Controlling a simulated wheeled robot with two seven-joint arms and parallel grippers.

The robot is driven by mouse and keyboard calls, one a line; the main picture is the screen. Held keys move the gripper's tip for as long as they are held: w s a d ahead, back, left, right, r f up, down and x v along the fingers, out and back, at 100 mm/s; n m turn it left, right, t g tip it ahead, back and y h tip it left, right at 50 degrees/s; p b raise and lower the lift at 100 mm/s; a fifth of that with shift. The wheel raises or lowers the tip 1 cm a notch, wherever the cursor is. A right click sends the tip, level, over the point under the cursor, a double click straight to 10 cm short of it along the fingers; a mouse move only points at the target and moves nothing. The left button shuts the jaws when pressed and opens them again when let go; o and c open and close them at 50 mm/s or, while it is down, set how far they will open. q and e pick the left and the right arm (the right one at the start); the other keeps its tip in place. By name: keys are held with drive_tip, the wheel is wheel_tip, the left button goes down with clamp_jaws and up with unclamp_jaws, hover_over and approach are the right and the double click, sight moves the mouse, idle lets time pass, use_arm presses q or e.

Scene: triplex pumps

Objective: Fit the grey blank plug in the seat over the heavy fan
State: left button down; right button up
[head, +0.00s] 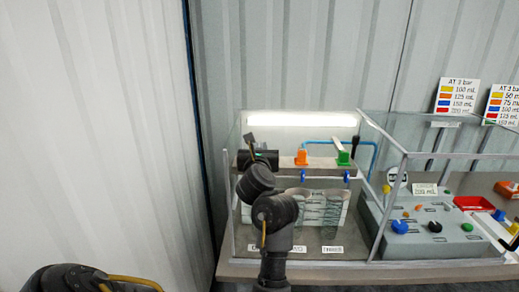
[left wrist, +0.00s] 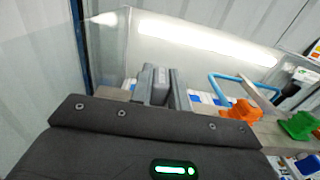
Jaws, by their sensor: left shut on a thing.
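My left gripper (head: 250,143) is at the left end of the grey bar inside the clear enclosure. In the left wrist view its two dark fingers (left wrist: 158,84) are shut on a grey piece, which looks like the grey blank plug (left wrist: 160,80). My gripper body hides its lower part and the bar's left end, so I cannot tell whether it touches a seat. An orange plug (head: 301,157) and a green plug (head: 343,157) stand on the bar (head: 322,160), right of my gripper. Blue nozzles (head: 303,175) hang below it. I cannot tell which fan is the heavy one. My right gripper is not in view.
Glass vessels (head: 331,214) stand below the bar. A blue hose (head: 374,158) runs behind it. The clear enclosure's frame (head: 384,205) is close on the right. A grey panel with knobs (head: 430,240) and a red tray (head: 474,203) lie further right.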

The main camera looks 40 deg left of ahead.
use_arm(q)
drive_tip(key=shift+r, duration=0.5)
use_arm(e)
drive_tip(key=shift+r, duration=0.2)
use_arm(q)
drive_tip(key=shift+b, duration=0.7)
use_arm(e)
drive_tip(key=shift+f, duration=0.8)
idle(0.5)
use_arm(q)
drive_tip(key=shift+f+b, duration=0.75)
drive_tip(key=shift+b, duration=0.15)
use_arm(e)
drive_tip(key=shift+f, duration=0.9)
use_arm(q)
drive_tip(key=c, duration=1.3)
unclamp_jaws()
drive_tip(key=shift+o, duration=0.2)
